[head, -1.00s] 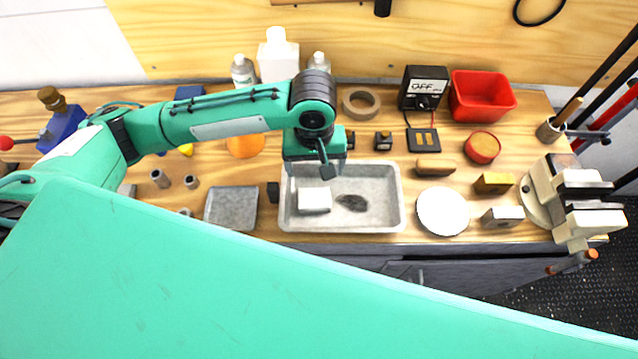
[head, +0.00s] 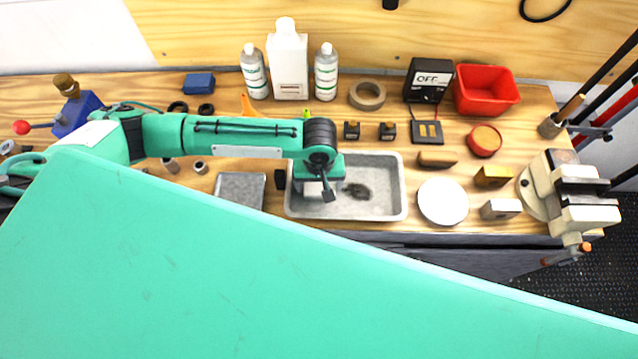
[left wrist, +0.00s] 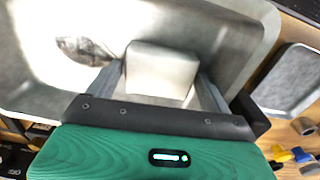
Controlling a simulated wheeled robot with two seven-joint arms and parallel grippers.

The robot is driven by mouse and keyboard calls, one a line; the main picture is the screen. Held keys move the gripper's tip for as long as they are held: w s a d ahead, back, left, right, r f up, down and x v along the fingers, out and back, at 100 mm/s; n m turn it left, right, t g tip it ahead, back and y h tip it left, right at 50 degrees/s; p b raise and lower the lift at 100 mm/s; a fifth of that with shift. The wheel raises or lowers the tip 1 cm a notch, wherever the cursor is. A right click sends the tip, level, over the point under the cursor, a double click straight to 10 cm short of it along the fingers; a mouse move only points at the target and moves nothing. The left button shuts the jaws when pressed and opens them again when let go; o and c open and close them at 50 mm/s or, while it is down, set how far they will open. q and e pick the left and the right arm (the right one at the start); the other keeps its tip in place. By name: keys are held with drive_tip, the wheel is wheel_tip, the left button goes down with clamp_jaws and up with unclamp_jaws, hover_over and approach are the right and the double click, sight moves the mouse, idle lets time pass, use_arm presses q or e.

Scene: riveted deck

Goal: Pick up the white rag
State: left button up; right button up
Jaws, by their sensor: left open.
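The white rag (left wrist: 162,70) looks like a small folded white block. It lies in the grey metal tray (head: 390,207), on the left side of its floor. In the head view my left gripper (head: 318,190) is over the rag and hides most of it. In the left wrist view my left gripper (left wrist: 160,84) is open, with one finger on each side of the rag. I cannot tell whether the fingers touch it. My right gripper is not in view.
A dark stain (head: 357,191) marks the tray floor right of the rag. A white disc (head: 442,201) lies right of the tray, and a smaller grey tray (head: 240,190) lies left. Bottles (head: 288,65) stand behind. A vise (head: 565,190) is at the right.

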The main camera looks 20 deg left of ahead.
sight(319, 185)
use_arm(q)
drive_tip(key=c, duration=0.6)
drive_tip(key=shift+c, duration=0.2)
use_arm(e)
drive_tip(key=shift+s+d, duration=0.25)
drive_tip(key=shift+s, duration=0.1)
use_arm(q)
drive_tip(key=shift+r, duration=0.55)
wheel_tip(319, 185, up, 19)
drive_tip(key=b, duration=0.2)
drive_tip(key=shift+b, duration=0.35)
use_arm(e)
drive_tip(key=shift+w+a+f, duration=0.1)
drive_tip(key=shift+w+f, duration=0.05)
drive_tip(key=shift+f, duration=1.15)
